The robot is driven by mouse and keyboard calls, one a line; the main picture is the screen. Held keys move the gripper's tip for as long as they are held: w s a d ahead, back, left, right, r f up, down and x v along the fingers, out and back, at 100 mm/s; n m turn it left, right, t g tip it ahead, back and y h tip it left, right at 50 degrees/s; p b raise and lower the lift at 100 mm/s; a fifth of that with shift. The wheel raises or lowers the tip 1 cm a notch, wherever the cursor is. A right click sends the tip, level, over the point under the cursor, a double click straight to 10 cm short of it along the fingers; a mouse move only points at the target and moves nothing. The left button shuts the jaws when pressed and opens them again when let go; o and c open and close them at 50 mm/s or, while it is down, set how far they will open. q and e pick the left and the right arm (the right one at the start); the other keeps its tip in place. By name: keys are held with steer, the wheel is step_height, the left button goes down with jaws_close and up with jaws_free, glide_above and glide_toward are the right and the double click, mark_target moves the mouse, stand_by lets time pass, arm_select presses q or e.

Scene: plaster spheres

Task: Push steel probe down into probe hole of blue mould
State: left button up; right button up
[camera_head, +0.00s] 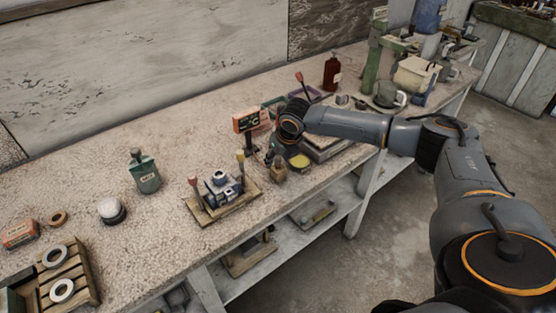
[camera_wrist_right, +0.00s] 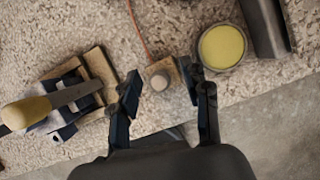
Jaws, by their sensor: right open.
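The blue mould (camera_head: 226,190) sits in a wooden tray (camera_head: 207,218) in the middle of the bench. It also shows, partly covered by a yellow-handled tool, at the left of the right wrist view (camera_wrist_right: 70,128). A small wooden block (camera_head: 280,175) stands right of the tray. In the right wrist view a round grey top (camera_wrist_right: 160,80), perhaps the steel probe's, shows over this block; the probe's shaft is hidden. My right gripper (camera_wrist_right: 164,86) is open above the block, one finger on each side, and holds nothing. The probe hole cannot be made out. My left gripper is not in view.
A tin with a yellow top (camera_wrist_right: 222,47) stands close beside my right finger. The yellow-handled tool (camera_wrist_right: 28,112) rises by the mould. An orange meter (camera_head: 246,121) stands behind, and a red cable (camera_wrist_right: 138,30) runs near the block. The bench left of the tray has free room.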

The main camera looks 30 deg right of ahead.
steer(key=shift+w+f, duration=0.1)
steer(key=shift+f, duration=0.2)
jaws_close()
steer(key=shift+r, duration=0.15)
